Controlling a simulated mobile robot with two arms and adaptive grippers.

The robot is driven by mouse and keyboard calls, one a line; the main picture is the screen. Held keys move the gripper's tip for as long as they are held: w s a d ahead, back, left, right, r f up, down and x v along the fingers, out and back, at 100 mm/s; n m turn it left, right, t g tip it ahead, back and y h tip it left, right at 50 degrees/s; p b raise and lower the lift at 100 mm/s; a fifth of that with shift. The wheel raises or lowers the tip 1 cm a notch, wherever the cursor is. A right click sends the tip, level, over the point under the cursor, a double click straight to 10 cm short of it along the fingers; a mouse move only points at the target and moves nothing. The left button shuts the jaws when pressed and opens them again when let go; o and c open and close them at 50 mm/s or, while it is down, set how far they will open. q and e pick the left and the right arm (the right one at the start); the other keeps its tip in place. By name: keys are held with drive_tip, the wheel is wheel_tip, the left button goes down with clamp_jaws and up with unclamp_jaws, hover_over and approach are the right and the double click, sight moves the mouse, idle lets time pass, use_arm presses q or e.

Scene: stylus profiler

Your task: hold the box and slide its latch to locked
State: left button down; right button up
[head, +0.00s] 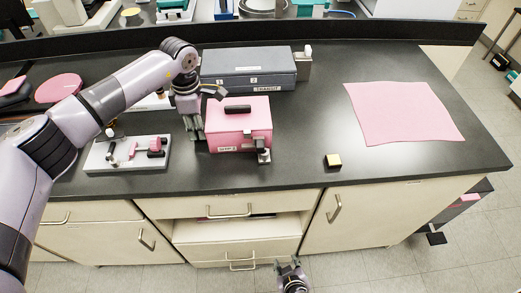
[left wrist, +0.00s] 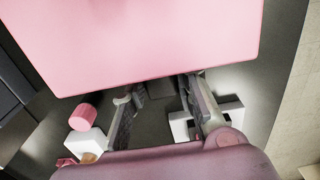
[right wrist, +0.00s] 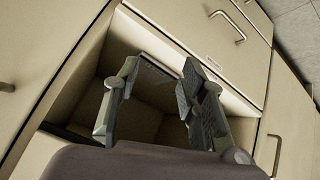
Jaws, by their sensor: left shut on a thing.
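The pink box (head: 225,137) with a dark top handle (head: 237,109) stands upright on the black bench. A small grey metal latch (head: 263,153) sits at its front right corner; its exact setting is too small to tell. My left gripper (head: 197,125) is at the box's left side, shut on the box. My right gripper (head: 290,265) is low in front of the drawers, away from the box. In the right wrist view (right wrist: 168,75) it is open and empty.
A grey-blue case (head: 245,70) stands behind the box. A white fixture plate (head: 105,160) with pink and black parts lies to the left. A small yellow-topped block (head: 333,161) and a pink sheet (head: 400,112) lie to the right. Below is an open drawer space (right wrist: 140,115).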

drive_tip(key=w+a+r+m+t, duration=0.1)
drive_tip(key=w+a+r+t, duration=0.2)
drive_tip(key=r, duration=0.6)
drive_tip(key=w+a+r+m+t, duration=0.1)
drive_tip(key=w+a+r+t, duration=0.15)
drive_tip(key=r, duration=0.65)
drive_tip(key=m+t, duration=0.3)
drive_tip(key=t, duration=0.1)
approach(260, 151)
drive_tip(key=w, duration=0.9)
drive_tip(key=shift+w+f, duration=0.1)
drive_tip(key=shift+w, duration=0.15)
drive_tip(key=shift+c, duration=0.3)
clamp_jaws()
